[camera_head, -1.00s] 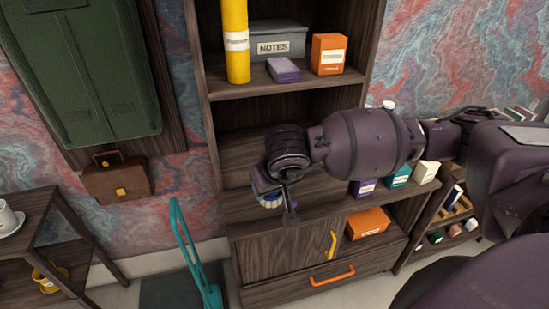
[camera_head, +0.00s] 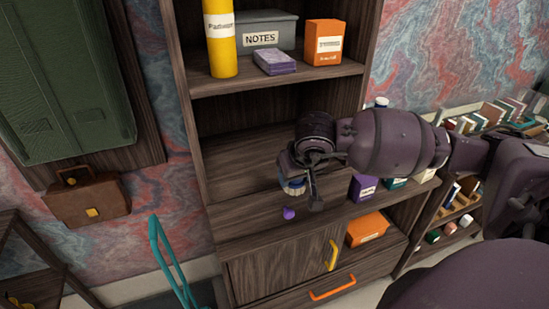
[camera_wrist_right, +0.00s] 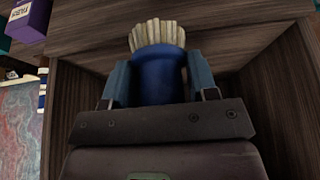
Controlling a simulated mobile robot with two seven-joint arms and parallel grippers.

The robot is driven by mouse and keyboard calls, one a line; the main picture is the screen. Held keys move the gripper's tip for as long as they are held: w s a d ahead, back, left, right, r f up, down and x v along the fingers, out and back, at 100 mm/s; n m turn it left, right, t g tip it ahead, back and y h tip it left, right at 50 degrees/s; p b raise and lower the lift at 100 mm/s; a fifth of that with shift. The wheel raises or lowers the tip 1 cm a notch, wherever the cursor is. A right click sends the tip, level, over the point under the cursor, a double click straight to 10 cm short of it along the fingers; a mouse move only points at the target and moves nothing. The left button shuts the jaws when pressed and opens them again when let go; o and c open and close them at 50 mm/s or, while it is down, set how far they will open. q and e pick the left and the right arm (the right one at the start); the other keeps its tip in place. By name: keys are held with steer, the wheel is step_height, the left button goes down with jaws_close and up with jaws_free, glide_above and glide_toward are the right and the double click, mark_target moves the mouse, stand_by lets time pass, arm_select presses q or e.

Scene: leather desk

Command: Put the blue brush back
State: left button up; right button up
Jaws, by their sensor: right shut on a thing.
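The blue brush (camera_wrist_right: 158,78) is between the two fingers of my right gripper (camera_wrist_right: 158,85) in the right wrist view, with its pale bristles pointing away from the palm. In the head view my right gripper (camera_head: 302,188) is in front of the shelf unit (camera_head: 250,225), over its middle board. A little of the brush (camera_head: 292,187) shows there, blue with a pale part; the gripper hides the rest. My right gripper is shut on it. My left gripper is not in view.
A small purple thing (camera_head: 289,213) shows just below the gripper. A purple box (camera_head: 363,187) stands to the right on the board, and an orange box (camera_head: 367,228) lies in the cubby below. The board's left part is bare. The upper shelf holds a yellow tube (camera_head: 221,40).

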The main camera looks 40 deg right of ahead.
steer(key=w+d, duration=0.1)
steer(key=w, duration=0.3)
steer(key=w+d, duration=0.1)
steer(key=w, duration=0.3)
steer(key=w+d, duration=0.1)
steer(key=w, duration=0.3)
steer(key=shift+w, duration=0.35)
steer(key=shift+f, duration=1.75)
steer(key=shift+f, duration=0.2)
steer(key=o, duration=1)
steer(key=shift+r, duration=0.15)
